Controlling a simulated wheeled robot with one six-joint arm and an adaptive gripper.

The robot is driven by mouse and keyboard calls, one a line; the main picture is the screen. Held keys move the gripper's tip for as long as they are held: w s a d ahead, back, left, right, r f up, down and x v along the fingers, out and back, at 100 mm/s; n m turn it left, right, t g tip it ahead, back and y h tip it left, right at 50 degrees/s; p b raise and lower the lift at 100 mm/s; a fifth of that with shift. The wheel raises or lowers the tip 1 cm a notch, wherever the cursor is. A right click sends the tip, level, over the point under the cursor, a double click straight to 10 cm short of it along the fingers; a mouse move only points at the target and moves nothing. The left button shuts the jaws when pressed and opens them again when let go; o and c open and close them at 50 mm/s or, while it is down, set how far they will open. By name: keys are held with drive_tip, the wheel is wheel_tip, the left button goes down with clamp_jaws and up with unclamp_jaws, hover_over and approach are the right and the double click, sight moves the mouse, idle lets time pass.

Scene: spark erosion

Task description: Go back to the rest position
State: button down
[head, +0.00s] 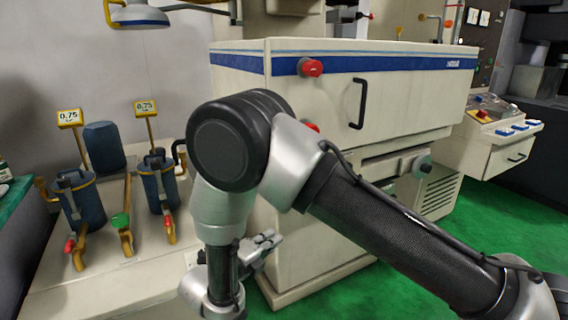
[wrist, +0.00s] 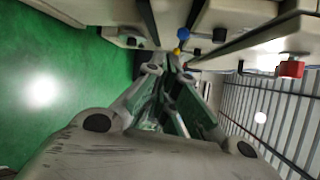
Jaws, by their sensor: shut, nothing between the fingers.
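My gripper (wrist: 172,66) is in the wrist view, its two fingers running forward and meeting at the tips, shut and empty. In the head view my gripper (head: 268,242) shows small and grey below the arm's elbow, in front of the lower part of the white machine cabinet (head: 400,105). My arm is bent, its elbow high in the middle of the picture, and it hides part of the cabinet's front.
A bench (head: 115,290) at the left carries two blue filter pots (head: 84,205) with yellow gauges. A red knob (head: 311,68) sticks out from the cabinet. A control panel (head: 500,125) stands at the right. The green floor (head: 485,220) is clear at the right.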

drive_tip(key=s+d+f+m+g+h, duration=0.2)
drive_tip(key=s+d+f+m+g, duration=0.1)
drive_tip(key=d+m, duration=0.2)
drive_tip(key=s+d+r+n+g+y, duration=0.2)
drive_tip(key=s+d+r+n+y, duration=0.2)
drive_tip(key=d+r+n, duration=0.6)
drive_tip(key=s+d+r+n+g+y, duration=0.2)
drive_tip(key=s+d+r+n, duration=0.6)
drive_tip(key=d, duration=0.6)
drive_tip(key=s+d+r+n+g+y, duration=0.2)
drive_tip(key=s+d+r+n+y, duration=0.3)
drive_tip(key=d+r+n, duration=0.7)
drive_tip(key=shift+s+n+y, duration=0.3)
drive_tip(key=shift+s+n, duration=0.45)
drive_tip(key=shift+n, duration=0.45)
